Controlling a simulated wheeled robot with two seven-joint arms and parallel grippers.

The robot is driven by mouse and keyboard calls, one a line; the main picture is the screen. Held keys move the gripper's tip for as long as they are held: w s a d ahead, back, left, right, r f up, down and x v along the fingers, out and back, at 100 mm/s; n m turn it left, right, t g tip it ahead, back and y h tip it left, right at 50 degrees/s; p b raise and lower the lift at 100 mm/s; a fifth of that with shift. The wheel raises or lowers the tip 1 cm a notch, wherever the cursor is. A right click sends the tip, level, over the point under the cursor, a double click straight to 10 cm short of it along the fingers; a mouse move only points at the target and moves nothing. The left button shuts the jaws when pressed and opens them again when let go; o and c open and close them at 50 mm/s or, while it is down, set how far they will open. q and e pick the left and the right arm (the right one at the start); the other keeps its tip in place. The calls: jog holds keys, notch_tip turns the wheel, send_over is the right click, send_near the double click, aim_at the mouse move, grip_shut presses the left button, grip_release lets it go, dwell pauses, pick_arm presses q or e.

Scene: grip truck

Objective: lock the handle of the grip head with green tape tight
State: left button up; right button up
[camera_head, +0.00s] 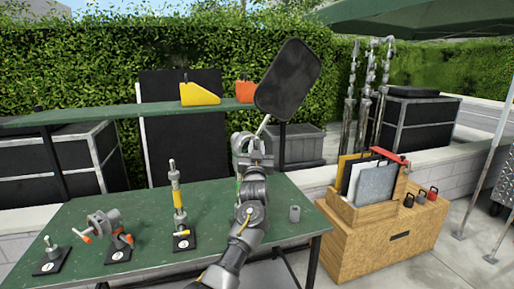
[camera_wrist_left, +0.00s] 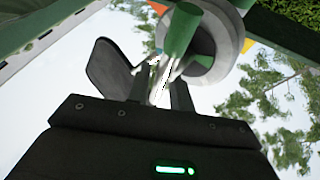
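The grip head (camera_wrist_left: 215,45) shows in the left wrist view as a round grey disc at the top, with a green-taped cylinder (camera_wrist_left: 181,30) beside it. A pale handle-like piece (camera_wrist_left: 166,72) runs down from there between my left gripper's fingers (camera_wrist_left: 162,90). Whether the fingers press on it is not clear. In the head view my left gripper (camera_head: 254,158) is raised at the table's far edge, and its fingertips blend with grey metal parts. A black rounded panel (camera_head: 290,80) stands tilted above it on a thin rod. My right gripper is out of view.
A shelf (camera_head: 125,111) with yellow (camera_head: 199,94) and orange wedges (camera_head: 245,91) is behind. A wooden crate (camera_head: 365,250) stands right.

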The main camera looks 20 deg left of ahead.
pick_arm(q)
grip_shut()
jog(key=shift+r+m+p, duration=0.2)
jog(key=shift+m+p, duration=0.2)
jog(key=shift+p, duration=0.45)
jog(key=shift+w+d+f+m+g+p, duration=0.25)
jog(key=shift+f+m+g+p, duration=0.1)
jog(key=shift+m+g+p, duration=1.5)
jog(key=shift+w+d+f+m+g+p, duration=0.15)
jog(key=shift+w+f+m+g+p, duration=0.15)
jog(key=shift+m+g+p, duration=1.5)
jog(key=shift+w+d+f+m+g+p, duration=0.3)
jog(key=shift+m+g+p, duration=0.65)
jog(key=shift+m+p, duration=1)
jog(key=shift+a+n+p, duration=0.1)
jog(key=shift+n+p, duration=0.2)
jog(key=shift+p, duration=0.1)
grip_release()
jog(key=shift+f, duration=0.1)
